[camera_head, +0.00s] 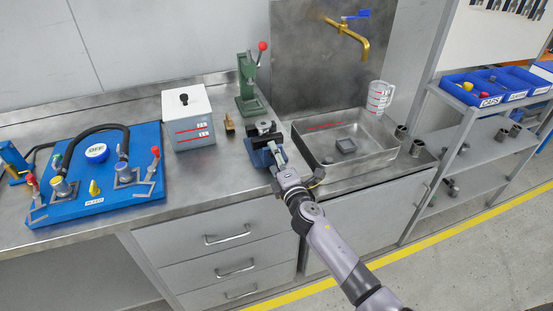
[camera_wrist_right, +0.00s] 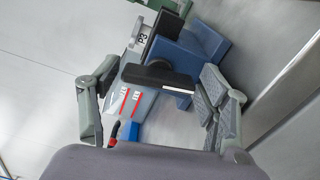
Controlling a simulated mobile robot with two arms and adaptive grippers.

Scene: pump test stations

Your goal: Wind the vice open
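The blue vice (camera_head: 262,152) stands at the front edge of the steel bench, left of the sink. The right wrist view shows its blue body (camera_wrist_right: 203,45), a grey part marked "P3" (camera_wrist_right: 142,38) and a black handle bar (camera_wrist_right: 158,76). My right gripper (camera_head: 279,168) is at the front of the vice. In the right wrist view its two fingers (camera_wrist_right: 158,80) are spread apart, with the black handle bar between them. I see gaps beside the bar; contact is not clear. In the head view my gripper and wrist hide part of the vice's front. My left gripper is not in view.
A small brass piece (camera_head: 229,125) and a white box (camera_head: 188,118) stand left of the vice. A green press (camera_head: 247,98) is behind it. The steel sink (camera_head: 388,158) is close on the right. A blue pump board (camera_head: 95,205) lies at left.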

